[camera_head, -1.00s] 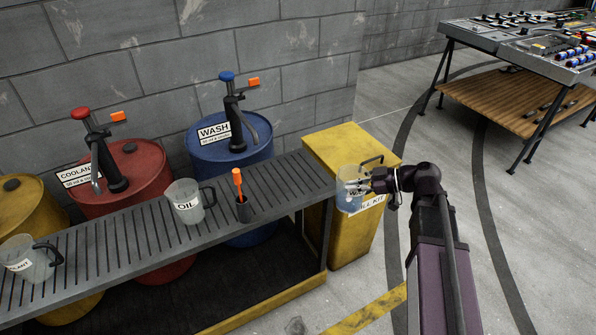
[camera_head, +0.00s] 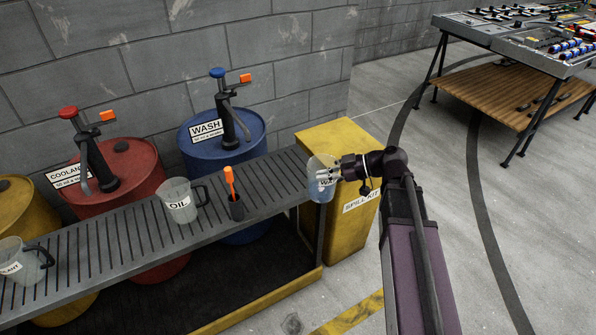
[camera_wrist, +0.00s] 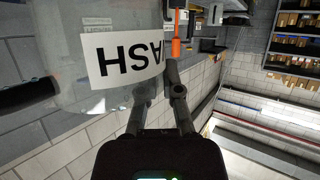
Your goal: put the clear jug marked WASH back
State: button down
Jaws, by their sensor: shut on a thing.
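The clear jug marked WASH (camera_head: 321,188) is in my gripper (camera_head: 328,175), at the right end of the slatted grey bench (camera_head: 263,178). Something bluish shows in its lower part. In the wrist view the jug (camera_wrist: 110,85) fills the upper left, its label appearing upside down, with the gripper's fingers (camera_wrist: 155,98) against it. I cannot tell whether its base touches the bench. A jug marked OIL (camera_head: 180,205) stands on the bench, and another jug with a partly readable label (camera_head: 25,268) stands at the far left.
An orange-handled tool in a dark cup (camera_head: 236,205) stands on the bench between the OIL and WASH jugs. The yellow spill kit bin (camera_head: 345,230) is just right of the bench end. Blue (camera_head: 195,150) and red (camera_head: 135,175) drums with pumps stand behind. Bare slats lie right of the cup.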

jog(key=a, duration=0.6)
jog(key=shift+s+a+r, duration=0.15)
jog(key=shift+s, duration=0.1)
dwell(0.3)
jog(key=shift+w, duration=0.1)
jog(key=w+a+f+b, duration=0.1)
jog(key=w+a, duration=0.1)
jog(key=w, duration=1.3)
jog(key=shift+w+a+f, duration=0.15)
jog(key=shift+w+f, duration=0.1)
jog(key=shift+w, duration=0.1)
jog(key=shift+f, duration=0.1)
jog(key=shift+f+b, duration=1.7)
jog(key=shift+b, duration=0.1)
jog(key=shift+f, duration=0.15)
